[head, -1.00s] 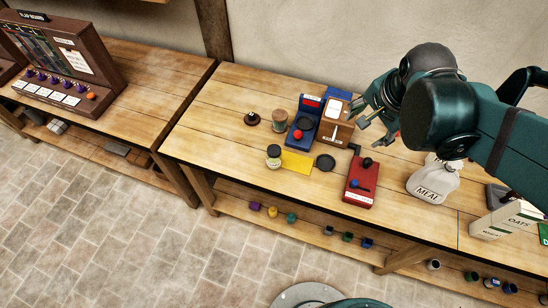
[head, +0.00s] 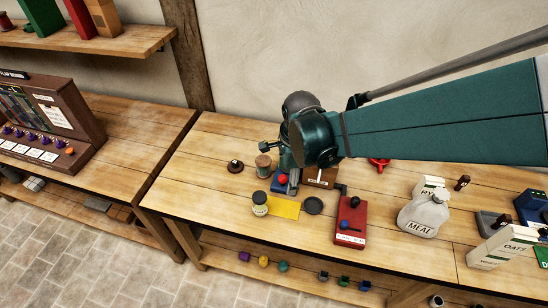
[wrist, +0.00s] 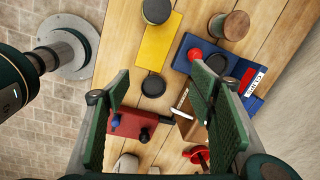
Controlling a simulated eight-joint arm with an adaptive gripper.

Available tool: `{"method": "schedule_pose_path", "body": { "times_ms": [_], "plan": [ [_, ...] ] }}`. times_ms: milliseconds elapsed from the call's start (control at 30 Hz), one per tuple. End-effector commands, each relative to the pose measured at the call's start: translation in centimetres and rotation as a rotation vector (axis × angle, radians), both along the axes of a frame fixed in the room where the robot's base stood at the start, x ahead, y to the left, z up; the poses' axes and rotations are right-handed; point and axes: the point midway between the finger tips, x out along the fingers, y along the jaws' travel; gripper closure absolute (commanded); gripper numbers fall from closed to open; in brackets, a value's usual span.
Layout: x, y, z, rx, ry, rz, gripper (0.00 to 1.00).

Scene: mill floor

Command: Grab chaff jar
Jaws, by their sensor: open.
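Two jars stand on the workbench. One has a dark lid and a pale label (head: 259,204), beside a yellow mat. The other is brown with a wooden lid (head: 263,167), farther back. The label is too small to read, so I cannot tell which is the chaff jar. In the wrist view the dark-lidded jar (wrist: 156,11) is at the top edge and the wooden-lidded jar (wrist: 236,25) at the upper right. My gripper (wrist: 158,78) is open and empty, above the bench and apart from both jars. My arm hides much of it in the head view.
A blue device (wrist: 200,55) with a red knob stands close to the wooden-lidded jar. The yellow mat (head: 284,208), a black disc (head: 313,206), a red box with levers (head: 350,222) and a meal sack (head: 424,216) are nearby. A dark knobbed piece (head: 235,167) sits left.

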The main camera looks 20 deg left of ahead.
Motion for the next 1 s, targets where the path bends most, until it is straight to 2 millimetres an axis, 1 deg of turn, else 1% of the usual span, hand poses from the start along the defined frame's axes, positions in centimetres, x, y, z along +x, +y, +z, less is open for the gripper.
{"method": "schedule_pose_path", "body": {
  "times_ms": [33, 300, 500, 700, 1000],
  "plan": [
    [0.0, 1.0, -1.0, -0.002, 0.012, -0.022, 0.46],
    [-1.1, 5.6, -5.5, -0.020, 0.072, -0.171, 0.46],
    [-2.0, 8.2, -8.3, -0.038, 0.104, -0.263, 0.46],
    [-2.5, 9.4, -9.8, -0.048, 0.118, -0.315, 0.46],
    [-2.6, 9.6, -10.0, -0.051, 0.122, -0.325, 0.46]
  ]
}}
